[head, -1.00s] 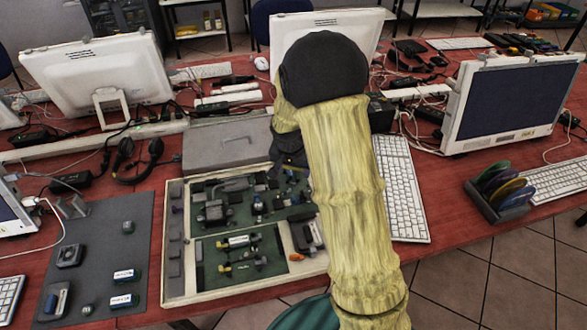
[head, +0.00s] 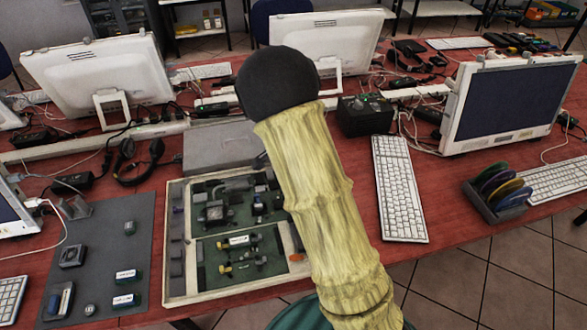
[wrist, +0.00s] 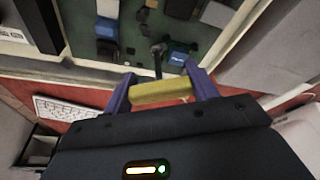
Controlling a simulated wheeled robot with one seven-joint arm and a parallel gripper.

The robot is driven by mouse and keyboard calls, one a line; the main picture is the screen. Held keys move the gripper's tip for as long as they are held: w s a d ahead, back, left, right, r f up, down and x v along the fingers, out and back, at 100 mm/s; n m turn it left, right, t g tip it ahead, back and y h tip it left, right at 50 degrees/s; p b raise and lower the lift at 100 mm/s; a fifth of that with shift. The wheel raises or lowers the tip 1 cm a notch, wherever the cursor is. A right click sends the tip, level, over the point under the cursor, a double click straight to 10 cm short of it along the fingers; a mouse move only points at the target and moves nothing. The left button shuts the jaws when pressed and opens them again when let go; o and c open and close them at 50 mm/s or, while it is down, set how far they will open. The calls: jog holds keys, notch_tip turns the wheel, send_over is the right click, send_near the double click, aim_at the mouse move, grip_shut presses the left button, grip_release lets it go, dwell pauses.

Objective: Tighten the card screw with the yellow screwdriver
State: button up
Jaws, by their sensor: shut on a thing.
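My gripper (wrist: 160,88) shows in the wrist view with its two purple fingers closed on the yellow screwdriver (wrist: 163,93), one at each end of the yellow handle. A dark shaft (wrist: 157,62) reaches from beside the handle toward the green board (wrist: 133,40). I cannot tell whether the tip touches anything. In the head view the gripper and screwdriver are hidden behind my arm. The open white case (head: 180,299) with the green board and several parts lies on the red table. I cannot make out the card screw in either view.
A grey mat (head: 100,250) with small parts lies left of the case. A grey box (head: 220,147) stands behind it. A white keyboard (head: 400,190) and a black box (head: 366,115) are to the right. Monitors and cables fill the back. Bare red table shows right of the keyboard.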

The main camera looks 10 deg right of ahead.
jog(key=shift+m+g+p, duration=0.6)
jog(key=shift+m+p, duration=1.25)
jog(key=shift+m, duration=0.55)
jog(key=shift+r, duration=0.1)
jog(key=shift+d+p+v, duration=0.25)
jog(key=shift+p+v, duration=0.8)
jog(key=shift+v, duration=0.05)
jog(key=shift+d+p+v, duration=0.25)
jog(key=shift+p+v, duration=0.75)
jog(key=shift+v, duration=0.15)
jog(key=shift+d+p+v, duration=0.25)
jog(key=shift+p+v, duration=0.8)
jog(key=shift+v, duration=0.05)
jog(key=shift+r, duration=0.15)
